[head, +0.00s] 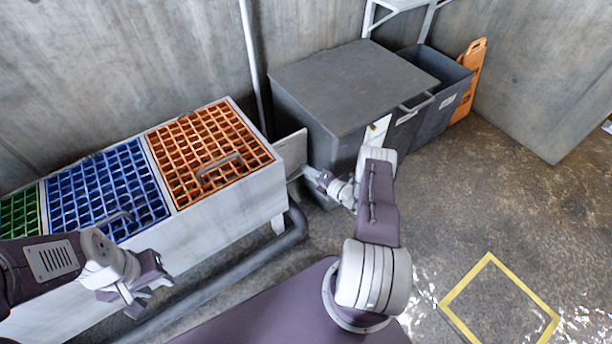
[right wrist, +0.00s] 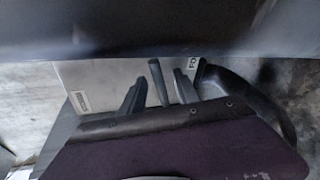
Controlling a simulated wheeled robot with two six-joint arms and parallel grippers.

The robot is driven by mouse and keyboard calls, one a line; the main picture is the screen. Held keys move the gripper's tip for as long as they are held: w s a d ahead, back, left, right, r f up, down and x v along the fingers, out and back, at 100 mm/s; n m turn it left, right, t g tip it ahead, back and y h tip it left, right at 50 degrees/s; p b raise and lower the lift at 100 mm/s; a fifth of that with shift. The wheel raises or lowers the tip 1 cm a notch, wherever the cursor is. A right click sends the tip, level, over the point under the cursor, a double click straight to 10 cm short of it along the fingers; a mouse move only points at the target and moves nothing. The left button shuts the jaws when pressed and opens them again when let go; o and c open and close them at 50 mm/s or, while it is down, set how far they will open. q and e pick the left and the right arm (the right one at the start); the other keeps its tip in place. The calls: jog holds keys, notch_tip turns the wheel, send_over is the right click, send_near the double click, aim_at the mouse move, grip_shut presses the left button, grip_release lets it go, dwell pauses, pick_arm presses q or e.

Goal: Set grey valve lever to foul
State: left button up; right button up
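The grey valve lever (right wrist: 159,82) shows in the right wrist view as a thin dark bar, nearly upright and tilted slightly left, in front of a pale panel (right wrist: 100,76). A label starting "FO" (right wrist: 194,62) is to its right, partly cut off; a smaller label (right wrist: 83,100) is at the left. My right gripper (right wrist: 159,95) has its fingers apart, one on each side of the lever; contact cannot be told. In the head view my right gripper (head: 318,180) is beside the panel (head: 291,152), and the lever is hidden. My left gripper (head: 142,287) is open and empty.
A white cabinet (head: 225,215) with green, blue and orange grates (head: 210,150) stands left. A dark grey lidded box (head: 345,85) stands behind my right arm. A dark pipe (head: 290,240) runs along the cabinet's foot. Floor at right, with a yellow square outline (head: 462,284), is clear.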

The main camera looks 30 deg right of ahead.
jog(key=shift+w+a+f, duration=0.1)
jog(key=shift+w+a, duration=0.05)
jog(key=shift+w, duration=0.4)
grip_shut()
jog(key=shift+s+f, duration=0.1)
dwell(0.9)
